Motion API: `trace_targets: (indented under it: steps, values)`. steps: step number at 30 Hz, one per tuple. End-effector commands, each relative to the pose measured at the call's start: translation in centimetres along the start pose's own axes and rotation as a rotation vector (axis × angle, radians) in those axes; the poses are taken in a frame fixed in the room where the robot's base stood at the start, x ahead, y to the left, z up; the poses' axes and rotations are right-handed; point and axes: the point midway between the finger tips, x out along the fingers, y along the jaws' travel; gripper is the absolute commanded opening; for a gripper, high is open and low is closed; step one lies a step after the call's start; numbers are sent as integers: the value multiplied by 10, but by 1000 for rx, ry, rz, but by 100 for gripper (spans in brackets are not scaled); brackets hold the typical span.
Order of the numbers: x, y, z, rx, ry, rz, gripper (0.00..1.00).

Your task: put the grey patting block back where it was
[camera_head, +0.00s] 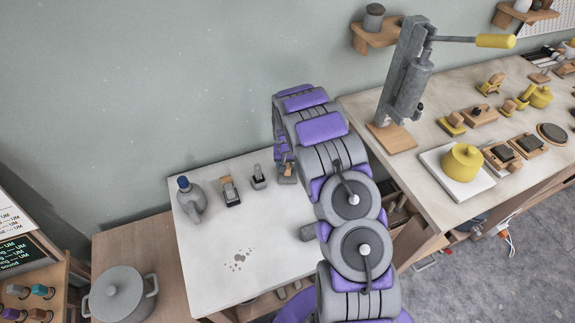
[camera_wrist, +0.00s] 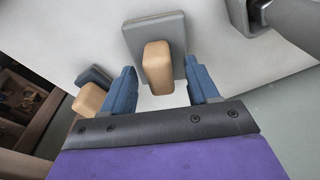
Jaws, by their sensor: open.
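A grey patting block, a flat grey slab (camera_wrist: 176,28) with a rounded wooden handle (camera_wrist: 157,68), stands on the pale table in the wrist view. My gripper (camera_wrist: 163,80) is open, with one blue finger on each side of the handle. Small gaps show between the fingers and the handle. In the head view, a small grey and wooden piece (camera_head: 287,178) shows just below my gripper's end; my arm hides most of that spot. A second block with a wooden handle (camera_wrist: 90,98) sits left of my left finger in the wrist view.
On the pale table (camera_head: 205,285) stand a grey jug-like vessel (camera_head: 190,200), a wood-handled tool (camera_head: 230,191) and a smaller grey tool (camera_head: 258,178). A grey pot (camera_head: 120,295) is at lower left; a press (camera_head: 405,85) stands on the right bench.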

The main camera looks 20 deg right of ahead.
Motion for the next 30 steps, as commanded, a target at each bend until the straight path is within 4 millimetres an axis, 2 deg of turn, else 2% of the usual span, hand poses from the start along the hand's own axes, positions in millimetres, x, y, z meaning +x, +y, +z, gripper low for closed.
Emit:
trace_targets:
  steps: [8,18,23,26,30]
  values:
    - [-33,0,0,-1,2,-1,60]
    - [-101,-1,-1,0,3,-1,60]
    - [-121,0,0,-1,3,0,60]
    - [-136,1,7,-7,-4,5,60]
    - [-175,3,30,-30,-22,19,60]
